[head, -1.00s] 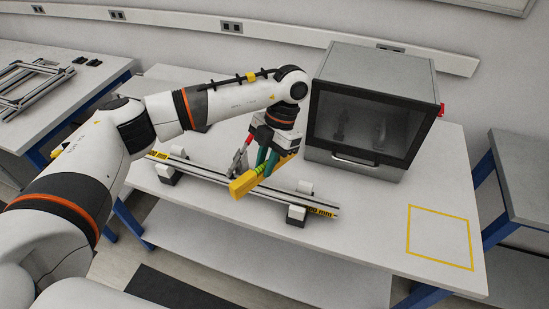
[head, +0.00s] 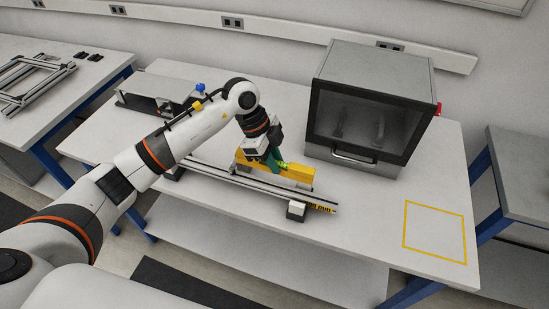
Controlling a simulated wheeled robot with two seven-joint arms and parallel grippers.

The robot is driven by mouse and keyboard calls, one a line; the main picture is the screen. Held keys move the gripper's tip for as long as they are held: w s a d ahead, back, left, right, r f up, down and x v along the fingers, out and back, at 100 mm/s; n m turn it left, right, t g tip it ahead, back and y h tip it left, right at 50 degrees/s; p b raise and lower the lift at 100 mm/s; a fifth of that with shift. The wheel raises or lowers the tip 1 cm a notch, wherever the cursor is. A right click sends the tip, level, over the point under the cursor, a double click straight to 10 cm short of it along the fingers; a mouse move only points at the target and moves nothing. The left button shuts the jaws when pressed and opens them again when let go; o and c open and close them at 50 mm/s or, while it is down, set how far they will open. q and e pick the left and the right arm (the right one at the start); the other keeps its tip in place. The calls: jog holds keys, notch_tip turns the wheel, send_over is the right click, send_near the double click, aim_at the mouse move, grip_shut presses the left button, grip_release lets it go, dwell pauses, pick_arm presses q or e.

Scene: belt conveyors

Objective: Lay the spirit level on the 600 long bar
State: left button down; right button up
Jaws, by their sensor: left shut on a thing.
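The yellow spirit level (head: 299,174) is held by my left gripper (head: 273,161), which is shut on its middle. The level runs roughly along the long bar (head: 265,189), on the bar's far side in the head view. I cannot tell whether it touches the bar. The bar is a slim metal profile with a yellow and black "mm" label at its right end; its number is too small to read surely. It lies on small blocks, one of them the right block (head: 296,210). My right gripper is not in view.
A grey cabinet with a dark glass door (head: 365,122) stands behind, to the right of the level. A yellow square outline (head: 435,208) marks the table's right side. A grey device (head: 150,92) stands at the back left. Metal frames (head: 30,75) lie on the left table.

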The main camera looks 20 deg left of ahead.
pick_arm(q)
jog(key=b, duration=0.5)
send_over(275, 186)
jog(key=shift+w+a+f, duration=0.1)
jog(key=shift+f, duration=2.8)
jog(key=shift+f, duration=0.4)
jog(key=c, duration=1.2)
grip_release()
jog(key=b+v, duration=0.1)
jog(key=v, duration=1.1)
jog(key=shift+b, duration=0.4)
